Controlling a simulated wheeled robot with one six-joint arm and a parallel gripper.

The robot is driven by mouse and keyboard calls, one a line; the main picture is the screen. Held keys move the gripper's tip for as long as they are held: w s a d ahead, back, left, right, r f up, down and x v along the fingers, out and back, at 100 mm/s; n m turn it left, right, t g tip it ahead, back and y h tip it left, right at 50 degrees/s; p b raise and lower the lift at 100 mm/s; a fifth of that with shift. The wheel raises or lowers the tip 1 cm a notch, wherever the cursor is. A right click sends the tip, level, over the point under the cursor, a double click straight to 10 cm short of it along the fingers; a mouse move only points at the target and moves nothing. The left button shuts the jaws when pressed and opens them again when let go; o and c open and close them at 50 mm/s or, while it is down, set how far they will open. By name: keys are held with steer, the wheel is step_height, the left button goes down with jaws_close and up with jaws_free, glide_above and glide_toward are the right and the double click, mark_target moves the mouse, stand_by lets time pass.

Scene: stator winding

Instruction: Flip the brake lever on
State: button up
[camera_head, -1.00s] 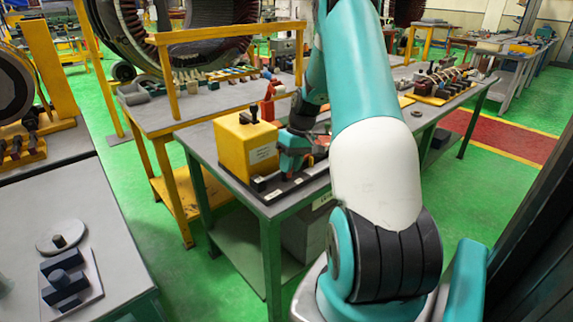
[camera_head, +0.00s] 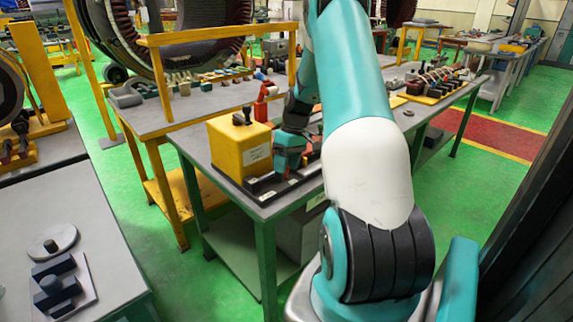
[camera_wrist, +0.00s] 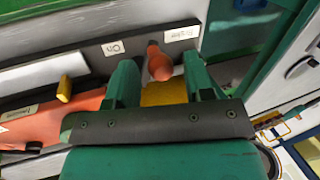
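In the wrist view, the orange-red rounded knob of a lever (camera_wrist: 158,63) stands between the two green fingers of my gripper (camera_wrist: 160,78). The fingers are apart, with a visible gap on the left of the knob and a smaller one on the right. I cannot tell whether either finger touches it. Beside the knob are white labels on a dark strip; one reads "On" (camera_wrist: 113,47), the other seems to read "Brake" (camera_wrist: 181,33). In the head view my gripper (camera_head: 291,160) is low over the table panel, and the lever is hidden there.
A yellow box (camera_head: 238,148) with a dark knob stands left of my gripper on the grey table. In the wrist view, a red panel (camera_wrist: 42,122) and a small yellow handle (camera_wrist: 64,88) lie to the left. Another bench (camera_head: 100,245) stands at the lower left, with green floor between.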

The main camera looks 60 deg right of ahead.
steer(key=v, duration=1.7)
steer(key=shift+r+p, duration=0.2)
steer(key=shift+p, duration=0.15)
